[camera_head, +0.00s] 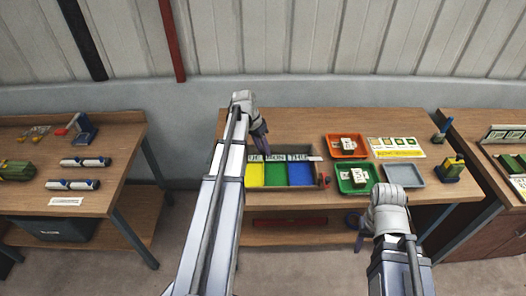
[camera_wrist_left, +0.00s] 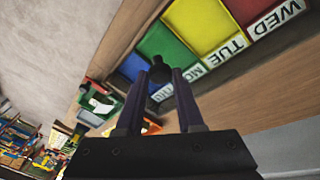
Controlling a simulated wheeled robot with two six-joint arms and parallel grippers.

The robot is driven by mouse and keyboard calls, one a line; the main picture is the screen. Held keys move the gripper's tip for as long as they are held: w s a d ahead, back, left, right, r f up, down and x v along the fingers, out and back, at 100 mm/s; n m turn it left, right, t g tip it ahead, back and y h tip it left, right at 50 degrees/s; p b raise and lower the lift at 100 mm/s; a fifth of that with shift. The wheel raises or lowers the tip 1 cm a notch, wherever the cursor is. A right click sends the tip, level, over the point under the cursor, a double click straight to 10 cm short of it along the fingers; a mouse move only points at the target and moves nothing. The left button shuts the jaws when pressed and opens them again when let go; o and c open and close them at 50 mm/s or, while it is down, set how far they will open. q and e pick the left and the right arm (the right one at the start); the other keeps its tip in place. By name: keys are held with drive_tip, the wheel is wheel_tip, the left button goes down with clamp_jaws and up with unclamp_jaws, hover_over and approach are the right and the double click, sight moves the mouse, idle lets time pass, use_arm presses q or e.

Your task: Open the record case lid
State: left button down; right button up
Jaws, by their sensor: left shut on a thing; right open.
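The record case (camera_head: 327,178) is a grey box on the middle bench, with yellow, green and blue sections and a strip of day labels along its back. It also shows in the left wrist view (camera_wrist_left: 210,65), with the colours beside labels such as WED and TUE. My left gripper (camera_head: 265,150) is at the back of the case. In the left wrist view its fingers (camera_wrist_left: 160,78) are shut on a small dark knob (camera_wrist_left: 159,70) at the case. I cannot clearly tell how the lid stands. My right gripper (camera_head: 356,229) is open, low by the bench's front edge.
Right of the case are a red-orange tray (camera_head: 333,153), a green tray (camera_head: 345,186) holding cards, a grey tray (camera_head: 404,182) and a yellow sheet (camera_head: 418,142).

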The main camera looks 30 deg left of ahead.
use_arm(q)
drive_tip(key=w+a+r+g+p, duration=0.1)
drive_tip(key=w+a+r+p, duration=0.1)
drive_tip(key=w, duration=0.5)
drive_tip(key=w+a+r+g+h+p, duration=0.1)
drive_tip(key=w+a+r+p, duration=0.1)
drive_tip(key=w+a+r, duration=0.2)
drive_tip(key=shift+w+a+r+p, duration=0.3)
drive_tip(key=shift+w+a+p, duration=0.05)
drive_tip(key=shift+w+a, duration=1.25)
drive_tip(key=shift+g, duration=0.3)
drive_tip(key=c, duration=0.9)
unclamp_jaws()
drive_tip(key=o, duration=0.4)
drive_tip(key=shift+c, duration=0.2)
drive_tip(key=shift+w, duration=0.1)
